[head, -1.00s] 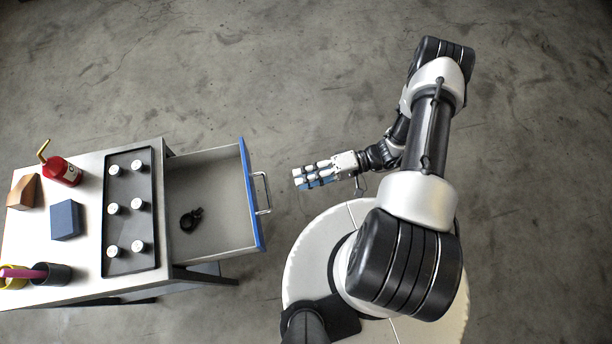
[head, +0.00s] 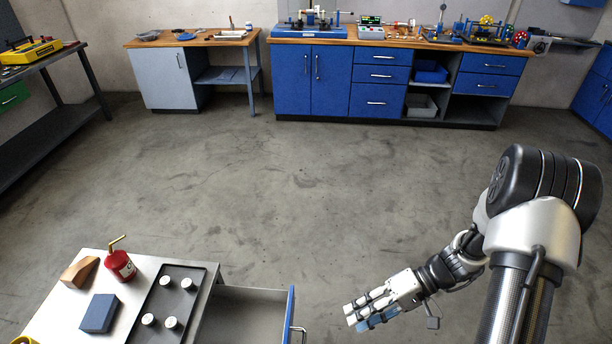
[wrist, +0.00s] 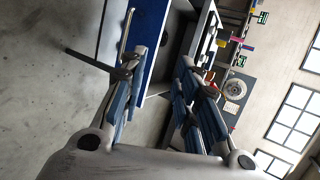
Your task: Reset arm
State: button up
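My arm rises at the right of the head view, bent at the elbow. My gripper (head: 368,311) points left, just right of the open drawer's handle and apart from it. In the wrist view my gripper (wrist: 160,75) has its two blue-padded fingers spread, with nothing held between them. The drawer (head: 245,315) stands pulled out of the small bench; its blue front (wrist: 152,40) and metal handle show beyond the fingers in the wrist view.
The bench top (head: 60,300) holds a black tray (head: 195,295) with several white-topped pieces, a red oil can (head: 120,265), a blue block (head: 99,313) and a brown block (head: 79,271). Blue cabinets (head: 310,80) and workbenches line the far wall. The floor between is clear.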

jog(key=s+r+t+h, duration=0.3)
jog(key=s+r+h, duration=0.2)
jog(key=r, duration=0.8)
jog(key=s+d+r+m+t+h, duration=0.1)
jog(key=s+r+t+h, duration=0.3)
jog(key=r, duration=0.9)
jog(key=shift+s+r+t+h, duration=0.3)
jog(key=shift+s+r+h, duration=0.05)
jog(key=shift+s+h, duration=0.8)
